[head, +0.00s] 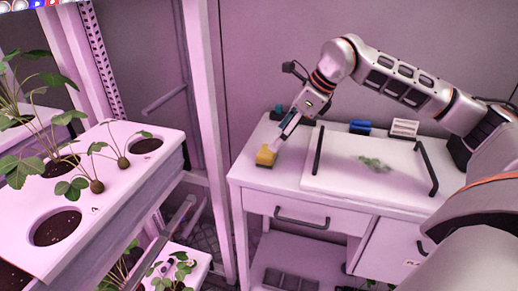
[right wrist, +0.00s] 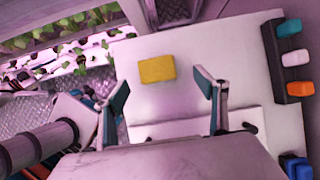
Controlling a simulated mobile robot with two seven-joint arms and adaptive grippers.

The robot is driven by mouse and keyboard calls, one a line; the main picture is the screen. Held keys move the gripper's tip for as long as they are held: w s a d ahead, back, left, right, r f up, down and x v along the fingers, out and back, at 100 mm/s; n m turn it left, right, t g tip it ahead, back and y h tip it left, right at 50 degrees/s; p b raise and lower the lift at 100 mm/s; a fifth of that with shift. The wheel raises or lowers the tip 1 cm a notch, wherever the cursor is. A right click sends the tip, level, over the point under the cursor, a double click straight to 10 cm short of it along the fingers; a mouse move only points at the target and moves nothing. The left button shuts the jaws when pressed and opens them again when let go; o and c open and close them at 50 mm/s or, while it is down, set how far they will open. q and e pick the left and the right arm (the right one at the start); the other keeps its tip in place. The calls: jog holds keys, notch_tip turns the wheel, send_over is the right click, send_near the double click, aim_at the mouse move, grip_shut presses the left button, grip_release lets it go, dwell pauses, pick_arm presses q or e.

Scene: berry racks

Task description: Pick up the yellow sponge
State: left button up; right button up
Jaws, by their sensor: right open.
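The yellow sponge (head: 265,156) lies on the left part of the white counter (head: 252,179) in the head view. In the right wrist view the sponge (right wrist: 157,68) lies flat on the counter, ahead of my fingers and a little left of the middle between them. My right gripper (head: 283,137) is above the counter, just beyond the sponge in the head view. Its two fingers (right wrist: 165,95) are spread wide and empty in the right wrist view. No contact with the sponge shows. My left gripper is not in view.
A white tray (head: 335,177) with black handles and some green leaves (head: 374,163) stands right of the sponge. Blue (head: 360,127) and white (head: 404,128) items stand at the counter's back. A plant rack (head: 105,205) is at left.

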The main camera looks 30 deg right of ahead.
aim_at(268, 151)
jog(key=shift+s+x, duration=0.2)
jog(key=shift+x, duration=1.05)
jog(key=x, duration=0.5)
jog(key=shift+a+f+b, duration=0.1)
jog(key=shift+a+b, duration=0.15)
jog(key=shift+b, duration=0.05)
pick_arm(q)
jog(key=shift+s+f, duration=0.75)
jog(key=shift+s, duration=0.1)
pick_arm(e)
jog(key=shift+s, duration=0.1)
jog(key=c, duration=1)
